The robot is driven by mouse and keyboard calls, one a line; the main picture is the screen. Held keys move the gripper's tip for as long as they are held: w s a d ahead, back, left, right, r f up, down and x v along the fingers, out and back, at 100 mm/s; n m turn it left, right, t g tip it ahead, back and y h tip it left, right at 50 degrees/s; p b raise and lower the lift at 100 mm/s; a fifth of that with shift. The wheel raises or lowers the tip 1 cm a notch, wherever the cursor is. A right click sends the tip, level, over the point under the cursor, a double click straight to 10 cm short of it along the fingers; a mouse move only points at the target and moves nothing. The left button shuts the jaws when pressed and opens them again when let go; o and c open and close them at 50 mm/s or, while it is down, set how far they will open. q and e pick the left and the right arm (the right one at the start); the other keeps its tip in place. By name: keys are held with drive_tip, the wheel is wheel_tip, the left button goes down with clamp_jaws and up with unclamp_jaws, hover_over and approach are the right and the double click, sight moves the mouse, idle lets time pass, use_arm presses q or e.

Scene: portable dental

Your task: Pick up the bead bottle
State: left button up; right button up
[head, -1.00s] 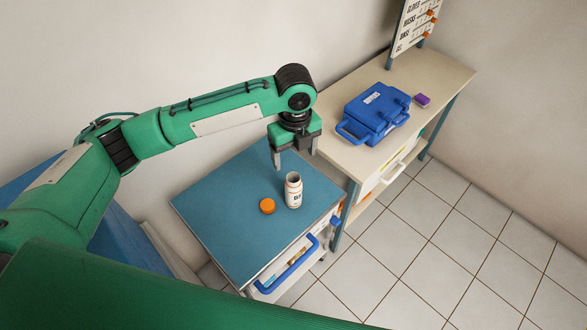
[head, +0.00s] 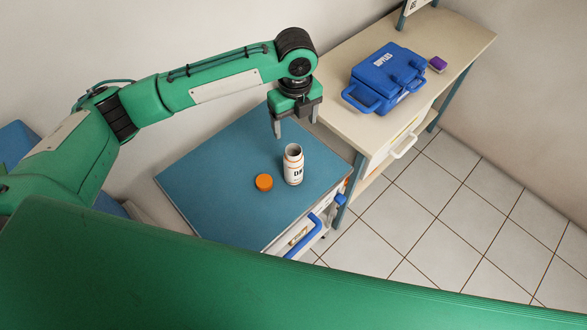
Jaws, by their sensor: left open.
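The bead bottle (head: 294,167) is white with a dark-lettered label and an orange band. It stands upright and uncapped on the blue top of a small cabinet (head: 215,182). An orange cap (head: 264,182) lies on the top just left of the bottle. My left gripper (head: 295,126) points down above the far side of the cabinet, behind the bottle and apart from it. Its jaws are open and nothing shows between them. My right gripper is not in view.
A beige bench (head: 440,55) stands to the right, holding a blue case (head: 385,77) and a purple block (head: 437,64). White tiled floor (head: 440,220) is clear at right.

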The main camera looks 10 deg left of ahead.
use_arm(q)
drive_tip(key=p, duration=0.2)
approach(293, 153)
drive_tip(key=s+d+f, duration=0.1)
drive_tip(key=s+f, duration=0.1)
drive_tip(key=f, duration=0.1)
drive_tip(key=f+p, duration=0.2)
drive_tip(key=f, duration=0.1)
drive_tip(key=shift+s+a+f, duration=0.1)
drive_tip(key=shift+s+a, duration=0.05)
drive_tip(key=shift+a, duration=0.1)
drive_tip(key=shift+f, duration=0.35)
drive_tip(key=c, duration=1.5)
drive_tip(key=shift+c, duration=0.6)
drive_tip(key=shift+r, duration=0.15)
